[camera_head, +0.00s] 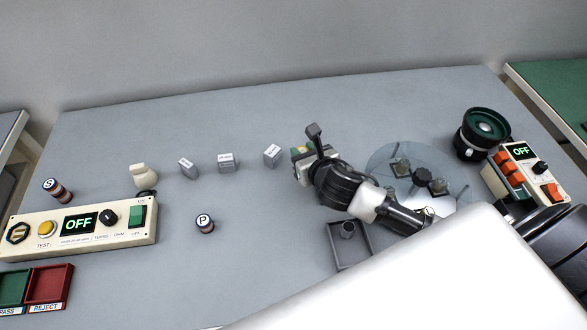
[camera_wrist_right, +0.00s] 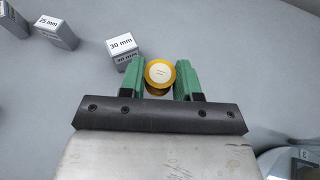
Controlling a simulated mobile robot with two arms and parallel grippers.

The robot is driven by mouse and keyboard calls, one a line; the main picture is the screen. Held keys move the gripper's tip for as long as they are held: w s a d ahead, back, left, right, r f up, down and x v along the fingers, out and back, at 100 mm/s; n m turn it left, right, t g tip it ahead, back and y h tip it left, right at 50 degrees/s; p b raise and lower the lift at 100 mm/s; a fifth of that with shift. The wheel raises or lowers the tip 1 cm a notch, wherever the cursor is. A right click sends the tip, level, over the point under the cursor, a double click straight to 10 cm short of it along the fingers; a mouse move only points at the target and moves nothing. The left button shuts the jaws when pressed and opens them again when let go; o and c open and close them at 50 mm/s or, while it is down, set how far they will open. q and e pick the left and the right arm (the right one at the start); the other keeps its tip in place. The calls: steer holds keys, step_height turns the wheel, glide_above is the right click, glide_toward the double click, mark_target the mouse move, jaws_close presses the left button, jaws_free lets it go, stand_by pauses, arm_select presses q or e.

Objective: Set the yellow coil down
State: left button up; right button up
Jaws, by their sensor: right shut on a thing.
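The yellow coil (camera_wrist_right: 160,74) sits between the green fingers of my right gripper (camera_wrist_right: 160,80) in the right wrist view. The fingers touch it on both sides. Its round top shows a pale centre with a yellow rim. In the head view a bit of the coil (camera_head: 296,152) shows beside my right gripper (camera_head: 302,150), over the middle right of the grey table. I cannot tell whether the coil touches the table. My left gripper does not show.
A 30 mm block (camera_wrist_right: 122,50) stands close to the coil, with a 25 mm block (camera_wrist_right: 55,33) farther left. A clear round disc (camera_head: 385,160) and a dark green bowl (camera_head: 484,130) lie right. A grey tray (camera_head: 345,263) is in front.

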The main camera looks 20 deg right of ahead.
mark_target(293, 178)
steer(key=a+f, duration=0.1)
steer(key=a, duration=0.1)
steer(key=shift+w+a+f, duration=0.1)
steer(key=shift+a+f, duration=0.3)
steer(key=shift+f+b, duration=0.35)
steer(key=shift+f, duration=1.65)
steer(key=o, duration=0.9)
steer(key=shift+f, duration=0.1)
steer(key=shift+o, duration=0.2)
